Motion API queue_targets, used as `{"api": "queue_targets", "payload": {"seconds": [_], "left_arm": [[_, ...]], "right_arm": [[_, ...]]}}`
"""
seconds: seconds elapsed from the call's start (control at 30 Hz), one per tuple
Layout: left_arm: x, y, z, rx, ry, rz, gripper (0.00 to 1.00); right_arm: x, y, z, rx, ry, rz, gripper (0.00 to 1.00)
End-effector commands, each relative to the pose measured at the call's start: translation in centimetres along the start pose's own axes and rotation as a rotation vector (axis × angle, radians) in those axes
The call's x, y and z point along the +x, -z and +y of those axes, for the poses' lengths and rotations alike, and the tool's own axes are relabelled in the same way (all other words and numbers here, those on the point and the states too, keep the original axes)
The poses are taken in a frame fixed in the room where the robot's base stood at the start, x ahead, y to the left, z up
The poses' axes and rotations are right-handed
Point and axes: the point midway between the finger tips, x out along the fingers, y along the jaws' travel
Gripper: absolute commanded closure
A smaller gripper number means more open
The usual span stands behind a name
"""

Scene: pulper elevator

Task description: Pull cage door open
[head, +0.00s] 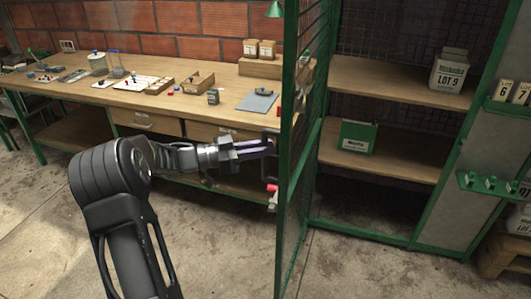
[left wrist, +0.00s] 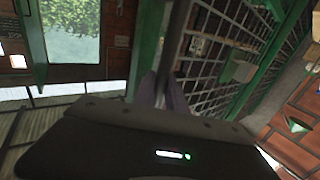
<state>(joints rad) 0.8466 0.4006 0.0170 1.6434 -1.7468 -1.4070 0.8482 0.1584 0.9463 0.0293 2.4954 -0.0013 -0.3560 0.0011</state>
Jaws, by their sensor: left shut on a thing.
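The cage door (head: 291,90), a green frame with dark mesh, stands swung out and nearly edge-on in the middle of the head view. My left gripper (head: 268,148) reaches it from the left and is shut on the door's dark handle. In the left wrist view the fingers (left wrist: 163,92) close around a dark upright handle bar (left wrist: 177,40); the exact contact is partly hidden by the gripper body. The cage interior shows open to the right of the door. My right gripper is not in view.
Inside the cage, wooden shelves (head: 395,83) hold a pale LOT 9 container (head: 449,72) and a green box (head: 357,136). A long workbench (head: 130,104) with small parts runs along the brick wall behind my left arm. Concrete floor (head: 225,255) is clear left of the door.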

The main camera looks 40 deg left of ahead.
Motion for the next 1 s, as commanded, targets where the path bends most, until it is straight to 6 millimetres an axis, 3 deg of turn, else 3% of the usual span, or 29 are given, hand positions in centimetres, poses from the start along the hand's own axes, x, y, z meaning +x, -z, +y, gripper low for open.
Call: {"api": "queue_targets", "payload": {"seconds": [0.4, 0.43, 0.67, 1.0], "left_arm": [[0.08, 0.13, -0.20, 0.001, -0.006, 0.001, 1.00], [0.08, 0.14, -0.21, 0.001, -0.005, 0.001, 0.83], [0.06, 0.10, -0.19, 0.001, -0.005, 0.001, 0.64], [-0.07, 0.03, -0.20, 0.000, -0.005, 0.000, 0.62]], "right_arm": [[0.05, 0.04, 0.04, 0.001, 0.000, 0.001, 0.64], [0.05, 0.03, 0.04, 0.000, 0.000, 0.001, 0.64], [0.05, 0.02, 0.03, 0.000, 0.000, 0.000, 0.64], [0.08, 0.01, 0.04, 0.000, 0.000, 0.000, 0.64]]}}
